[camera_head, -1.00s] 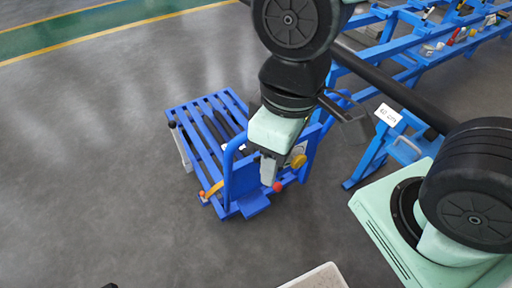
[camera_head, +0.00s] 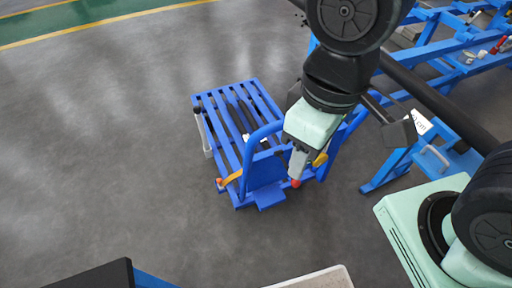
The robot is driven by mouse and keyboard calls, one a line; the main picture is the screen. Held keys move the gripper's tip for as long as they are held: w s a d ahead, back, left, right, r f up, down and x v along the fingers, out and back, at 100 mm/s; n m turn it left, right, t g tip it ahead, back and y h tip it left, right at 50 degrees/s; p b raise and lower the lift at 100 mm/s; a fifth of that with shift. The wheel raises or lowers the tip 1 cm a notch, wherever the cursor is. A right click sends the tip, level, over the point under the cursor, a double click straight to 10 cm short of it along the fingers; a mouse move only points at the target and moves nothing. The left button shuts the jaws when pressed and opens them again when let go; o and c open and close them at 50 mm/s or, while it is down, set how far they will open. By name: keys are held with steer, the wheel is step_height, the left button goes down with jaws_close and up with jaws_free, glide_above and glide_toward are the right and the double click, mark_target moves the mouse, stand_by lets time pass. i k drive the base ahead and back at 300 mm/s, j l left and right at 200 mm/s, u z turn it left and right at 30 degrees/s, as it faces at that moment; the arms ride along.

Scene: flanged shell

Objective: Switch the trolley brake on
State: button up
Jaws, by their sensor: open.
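The blue trolley (camera_head: 264,175) stands on the grey floor in the middle of the view, with a slatted deck and an upright blue push handle. A red ball knob (camera_head: 295,183) shows at its near right side, and a yellow round part (camera_head: 320,159) is partly hidden behind my gripper. An orange bar (camera_head: 231,179) sits at the near left corner. I cannot tell for sure which part is the brake. My gripper (camera_head: 297,174) is open and points down just above the red knob. Whether it touches the knob is unclear. My gripper and wrist hide part of the trolley's right side.
A blue frame (camera_head: 395,168) with a long dark pipe (camera_head: 440,105) stands close on the right. A dark box-like thing (camera_head: 100,276) shows at the lower left and a pale tray edge (camera_head: 325,277) at the bottom. The floor left of the trolley is clear.

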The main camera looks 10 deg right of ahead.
mark_target(294, 183)
steer(key=l+z, duration=0.35)
steer(key=i+l+z, duration=0.15)
steer(key=z, duration=0.25)
